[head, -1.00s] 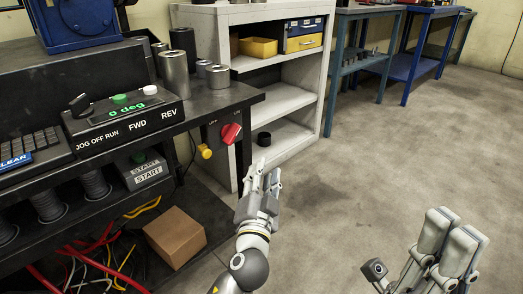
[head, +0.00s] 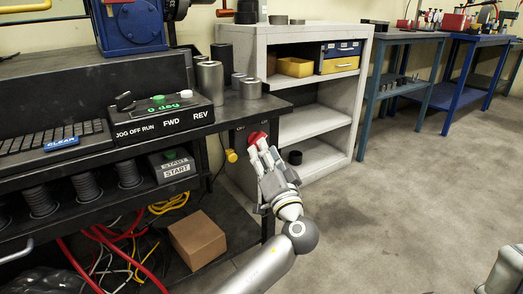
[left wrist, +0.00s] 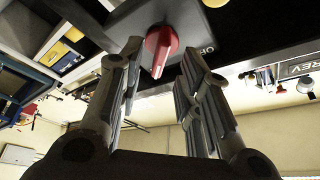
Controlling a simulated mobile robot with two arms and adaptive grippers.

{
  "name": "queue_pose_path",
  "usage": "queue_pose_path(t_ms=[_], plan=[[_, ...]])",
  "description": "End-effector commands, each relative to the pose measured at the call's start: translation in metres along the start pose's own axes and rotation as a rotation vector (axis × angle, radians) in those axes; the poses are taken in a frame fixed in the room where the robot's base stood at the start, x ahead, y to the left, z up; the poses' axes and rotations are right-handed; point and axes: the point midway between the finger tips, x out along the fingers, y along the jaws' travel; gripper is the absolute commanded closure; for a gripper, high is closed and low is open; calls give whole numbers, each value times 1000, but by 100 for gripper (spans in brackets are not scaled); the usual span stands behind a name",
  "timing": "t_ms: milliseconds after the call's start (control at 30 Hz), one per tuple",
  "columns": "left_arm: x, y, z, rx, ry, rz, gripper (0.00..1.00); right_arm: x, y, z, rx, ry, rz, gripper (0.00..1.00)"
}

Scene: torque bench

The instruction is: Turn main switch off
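The main switch is a red rotary knob (head: 258,138) on a dark plate at the right end of the bench. In the left wrist view the red knob (left wrist: 161,50) shows between my fingers, with part of the word "OFF" on the grey plate (left wrist: 212,22) beside it. My left gripper (head: 265,158) is at the knob and partly covers it in the head view. Its fingers (left wrist: 160,72) are open, one on each side of the knob. I cannot tell whether they touch it. Of my right arm, only a part shows at the lower right edge of the head view.
A yellow knob (head: 231,155) sits just left of the switch. The black bench (head: 265,107) carries a control box (head: 165,118) and metal cylinders. A grey shelf unit (head: 345,110) stands behind. A cardboard box (head: 197,238) and cables lie below. The floor at right is clear.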

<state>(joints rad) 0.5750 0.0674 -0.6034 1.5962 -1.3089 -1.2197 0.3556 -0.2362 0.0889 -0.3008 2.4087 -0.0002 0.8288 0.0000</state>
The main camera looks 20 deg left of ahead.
Motion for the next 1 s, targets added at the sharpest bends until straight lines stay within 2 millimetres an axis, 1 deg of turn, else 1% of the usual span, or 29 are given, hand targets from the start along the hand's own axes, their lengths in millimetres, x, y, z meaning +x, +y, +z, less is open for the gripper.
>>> queue_pose_path(t_ms=[33, 100, 233, 367, 567, 667, 800, 833, 1000], plan=[[9, 0, 1, 0, 0, -2, 68, 0, 0, -1, -1, 12, -2, 100], [18, 0, 0, 0, 1, -2, 68, 2, 0, -1, -2, 20, -4, 100], [28, 0, 0, 0, 1, 0, 68, 6, 0, -1, -3, 31, -5, 100], [32, 0, 0, 0, 1, 1, 68, 9, 0, -2, -4, 43, -6, 100], [32, 0, 0, 0, 1, 2, 68, 9, 0, -2, -4, 43, -7, 100], [32, 0, 0, 0, 0, 2, 79, 9, 0, -2, -4, 42, -8, 100], [32, 0, 0, 0, 1, 2, 97, 8, 0, -2, -4, 39, -11, 100], [32, 0, 0, 0, 0, 2, 100, 8, 0, -2, -4, 38, -12, 100], [32, 0, 0, -1, 0, 2, 100, 7, -1, -1, -4, 36, -16, 100]])
